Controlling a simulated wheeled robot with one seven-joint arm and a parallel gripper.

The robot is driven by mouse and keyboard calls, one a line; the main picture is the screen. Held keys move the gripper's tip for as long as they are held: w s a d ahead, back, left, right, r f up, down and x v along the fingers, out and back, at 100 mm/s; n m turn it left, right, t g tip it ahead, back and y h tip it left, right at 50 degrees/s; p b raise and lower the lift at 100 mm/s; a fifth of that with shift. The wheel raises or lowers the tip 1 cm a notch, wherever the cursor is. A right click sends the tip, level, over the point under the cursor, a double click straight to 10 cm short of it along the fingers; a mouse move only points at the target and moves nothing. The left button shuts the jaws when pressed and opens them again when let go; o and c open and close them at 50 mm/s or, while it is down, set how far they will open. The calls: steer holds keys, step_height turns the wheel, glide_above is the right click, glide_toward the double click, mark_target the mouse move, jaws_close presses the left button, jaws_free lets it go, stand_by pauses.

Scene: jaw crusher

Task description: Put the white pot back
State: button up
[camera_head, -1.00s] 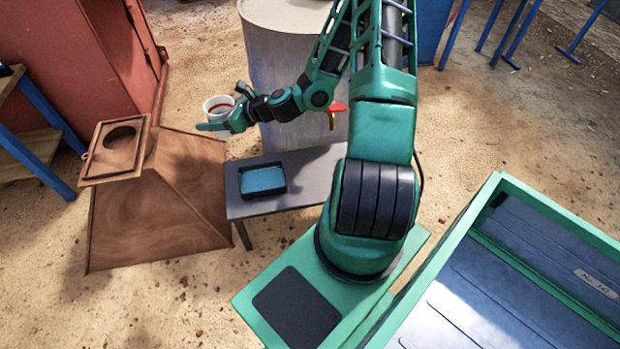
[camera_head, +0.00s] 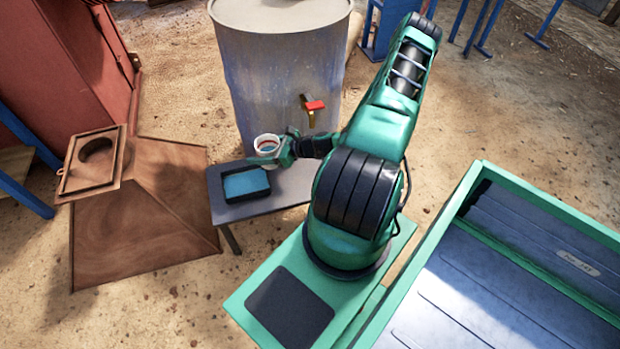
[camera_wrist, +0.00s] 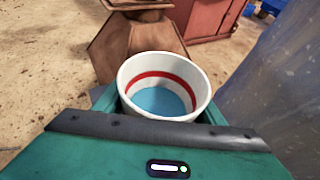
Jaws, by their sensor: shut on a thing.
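The white pot (camera_head: 266,144) is held upright in my gripper (camera_head: 272,156), near the grey drum and the low grey table (camera_head: 292,188). In the wrist view the pot (camera_wrist: 135,80) stands between the green fingers of my gripper (camera_wrist: 162,105), with its mouth up. It has a red band inside and a blue bottom or blue contents. The black tray (camera_head: 246,186) with a blue inside lies on the table to the left of the pot and nearer. Whether the pot touches the table is not clear.
The grey drum (camera_head: 280,85) with a red-handled tap (camera_head: 312,106) stands just behind the table. A brown hopper-like box (camera_head: 140,210) is on the left. A green-rimmed bin (camera_head: 590,235) is at the right. Bare sandy ground lies between the drum and the blue frames.

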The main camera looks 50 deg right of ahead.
steer(key=s+d+f, duration=0.2)
steer(key=s+f, duration=0.4)
steer(key=f, duration=0.1)
steer(key=shift+t, duration=0.3)
steer(key=d+f, duration=0.2)
steer(key=d, duration=0.1)
steer(key=d+f, duration=0.2)
steer(key=d, duration=0.2)
steer(key=d+f, duration=0.3)
steer(key=d, duration=0.1)
steer(key=shift+s+d, duration=0.25)
steer(key=shift+s, duration=0.15)
steer(key=shift+f, duration=2.05)
steer(key=shift+f, duration=0.1)
steer(key=o, duration=1.3)
steer(key=shift+o, duration=0.2)
steer(key=shift+d, duration=0.1)
steer(key=v, duration=1.2)
